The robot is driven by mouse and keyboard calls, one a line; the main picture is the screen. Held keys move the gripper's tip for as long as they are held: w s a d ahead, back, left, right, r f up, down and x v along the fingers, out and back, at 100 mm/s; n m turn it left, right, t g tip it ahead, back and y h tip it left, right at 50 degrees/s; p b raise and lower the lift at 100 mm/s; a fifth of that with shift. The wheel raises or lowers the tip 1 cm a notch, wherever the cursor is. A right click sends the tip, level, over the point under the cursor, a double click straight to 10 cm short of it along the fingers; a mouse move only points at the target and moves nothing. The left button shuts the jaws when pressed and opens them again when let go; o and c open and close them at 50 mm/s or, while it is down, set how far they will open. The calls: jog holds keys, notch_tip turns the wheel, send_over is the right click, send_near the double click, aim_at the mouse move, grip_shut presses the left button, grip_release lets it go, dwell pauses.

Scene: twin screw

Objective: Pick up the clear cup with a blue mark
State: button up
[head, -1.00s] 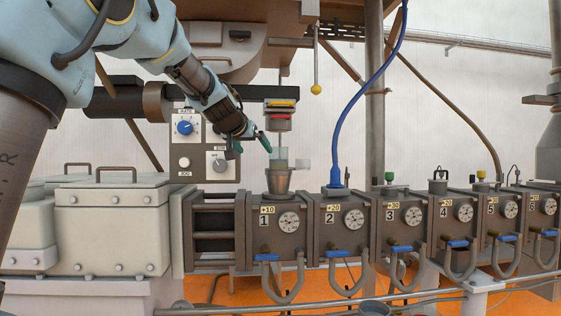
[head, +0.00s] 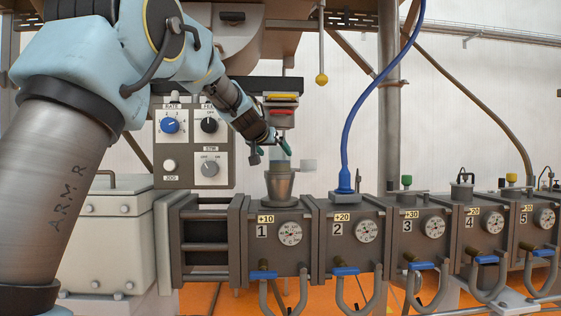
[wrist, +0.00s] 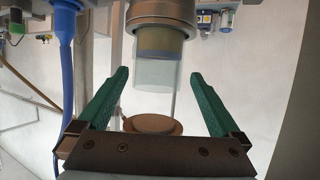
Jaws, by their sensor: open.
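The clear cup (wrist: 160,75) shows in the wrist view with a dull yellow and bluish band near its metal end. It appears seated in a metal holder (wrist: 160,20), which stands on the unit marked 1 as a grey metal cup (head: 280,184) in the head view. My gripper (wrist: 160,75) is open, its two green fingers on either side of the clear cup with gaps left and right. In the head view, my gripper (head: 270,152) is just above the metal holder, and the clear cup is hard to make out there.
A red and yellow fitting (head: 281,108) hangs just above. A control panel (head: 192,145) stands left. A blue cable (head: 364,100) rises from unit 2 on the right.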

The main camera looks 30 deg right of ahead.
aim_at(280, 156)
jog(key=shift+p+x, duration=1.45)
jog(key=shift+x, duration=1.6)
jog(key=shift+s+r, duration=0.1)
jog(key=c, duration=1.2)
jog(key=shift+r, duration=0.1)
jog(key=shift+c, duration=1.1)
